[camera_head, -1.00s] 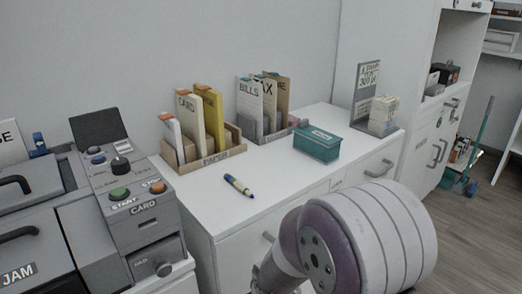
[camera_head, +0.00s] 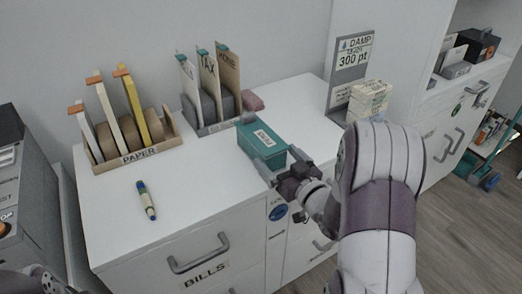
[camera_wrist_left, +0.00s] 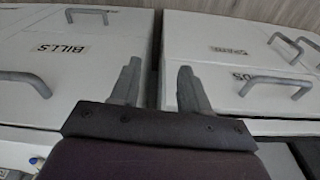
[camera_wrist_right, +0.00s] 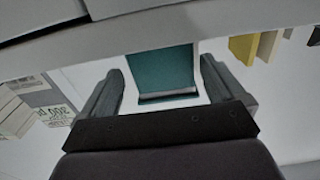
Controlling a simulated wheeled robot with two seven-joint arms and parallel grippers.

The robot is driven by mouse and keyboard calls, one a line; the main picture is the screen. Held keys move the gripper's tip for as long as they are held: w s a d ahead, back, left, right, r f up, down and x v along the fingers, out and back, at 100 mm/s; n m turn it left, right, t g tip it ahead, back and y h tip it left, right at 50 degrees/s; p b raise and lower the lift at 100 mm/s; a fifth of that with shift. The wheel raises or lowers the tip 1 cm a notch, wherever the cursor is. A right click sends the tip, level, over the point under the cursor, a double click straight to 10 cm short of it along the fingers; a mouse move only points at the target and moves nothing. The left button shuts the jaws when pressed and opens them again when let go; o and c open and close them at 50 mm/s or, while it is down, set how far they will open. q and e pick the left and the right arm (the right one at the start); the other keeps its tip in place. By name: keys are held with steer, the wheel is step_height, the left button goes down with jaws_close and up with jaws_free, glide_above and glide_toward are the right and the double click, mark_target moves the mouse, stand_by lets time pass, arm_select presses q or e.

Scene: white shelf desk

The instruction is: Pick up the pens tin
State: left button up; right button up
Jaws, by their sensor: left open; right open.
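The teal tin (camera_head: 262,142) with a white label stands near the front edge of the white desk top; its lettering is too small to read surely. My right gripper (camera_head: 283,167) is open at the tin's near end, fingers pointing toward it. In the right wrist view the tin (camera_wrist_right: 162,68) shows between the two fingers, with gaps on both sides. I cannot tell how far the fingers reach along it. My left gripper (camera_wrist_left: 155,85) is open and empty, facing drawer fronts, in the left wrist view.
A marker (camera_head: 147,200) lies on the desk at left. A stack of cards (camera_head: 367,100) and a sign (camera_head: 349,68) stand at right.

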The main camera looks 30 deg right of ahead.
steer(key=w, duration=0.3)
steer(key=w+b, duration=0.1)
steer(key=shift+w+a, duration=0.25)
steer(key=shift+a, duration=0.15)
steer(key=shift+w, duration=0.4)
steer(key=shift+r, duration=0.1)
jaws_close()
